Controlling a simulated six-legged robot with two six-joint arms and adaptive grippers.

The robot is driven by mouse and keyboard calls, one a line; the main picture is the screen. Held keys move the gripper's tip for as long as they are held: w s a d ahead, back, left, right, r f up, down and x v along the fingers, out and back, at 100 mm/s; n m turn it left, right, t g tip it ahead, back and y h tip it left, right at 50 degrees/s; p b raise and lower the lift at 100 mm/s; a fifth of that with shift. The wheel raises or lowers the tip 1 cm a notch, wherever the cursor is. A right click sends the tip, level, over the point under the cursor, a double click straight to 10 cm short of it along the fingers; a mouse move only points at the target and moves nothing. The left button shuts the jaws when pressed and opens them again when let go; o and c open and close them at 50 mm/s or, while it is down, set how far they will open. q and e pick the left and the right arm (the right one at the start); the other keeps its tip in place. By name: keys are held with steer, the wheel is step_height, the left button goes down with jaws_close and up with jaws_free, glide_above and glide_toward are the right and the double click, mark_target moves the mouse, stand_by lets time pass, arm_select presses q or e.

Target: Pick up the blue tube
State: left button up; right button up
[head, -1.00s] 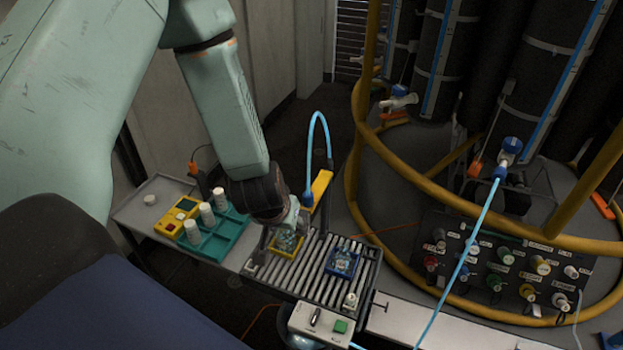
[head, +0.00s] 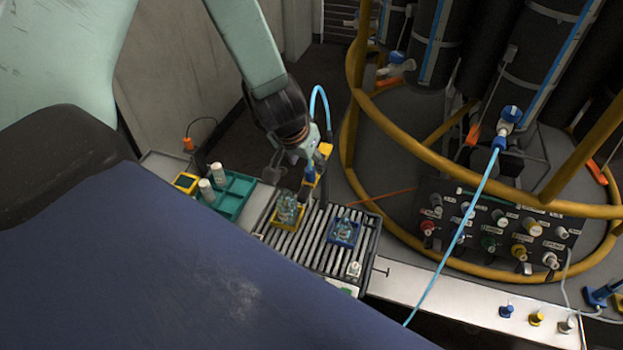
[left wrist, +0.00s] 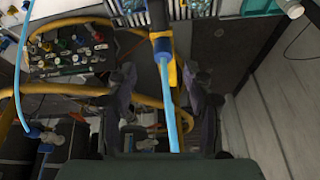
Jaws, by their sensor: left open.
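The light blue tube (head: 318,98) arches up beside the roller conveyor (head: 268,238) in the head view. Its lower end has a dark blue fitting at a yellow post (head: 325,150). My left gripper (head: 314,158) is open beside the fitting and partly covers it. In the left wrist view the tube (left wrist: 169,95) runs down from the fitting and shows between the two open fingers (left wrist: 160,76). I cannot tell whether either finger touches it. My right gripper is not in view.
A yellow tray (head: 276,221) and a blue tray (head: 354,238) sit on the conveyor. A teal rack (head: 236,190) with white-capped jars stands left. A second light blue hose (head: 465,225) crosses the right side before a knob panel (head: 480,236). Yellow rails (head: 349,150) stand behind.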

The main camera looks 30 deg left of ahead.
mark_target(310, 170)
arm_select(q)
steer(key=shift+w+a+f, duration=0.15)
steer(key=shift+a+f, duration=0.05)
steer(key=shift+f, duration=0.45)
steer(key=b+x, duration=0.1)
steer(key=x, duration=0.1)
steer(key=b+x, duration=0.1)
steer(key=x, duration=0.1)
steer(key=shift+w+a+f+b, duration=0.1)
steer(key=shift+w+f+b, duration=0.1)
steer(key=shift+w+b, duration=0.2)
steer(key=shift+w+d+f, duration=0.1)
steer(key=shift+d+f, duration=0.1)
steer(key=shift+f, duration=0.1)
steer(key=shift+a, duration=0.3)
steer(key=shift+w+f, duration=0.1)
steer(key=c, duration=0.3)
steer(key=shift+d, duration=0.25)
steer(key=c, duration=0.3)
steer(key=shift+a, duration=0.1)
steer(key=c, duration=0.3)
steer(key=shift+a, duration=0.15)
steer(key=shift+c, duration=0.5)
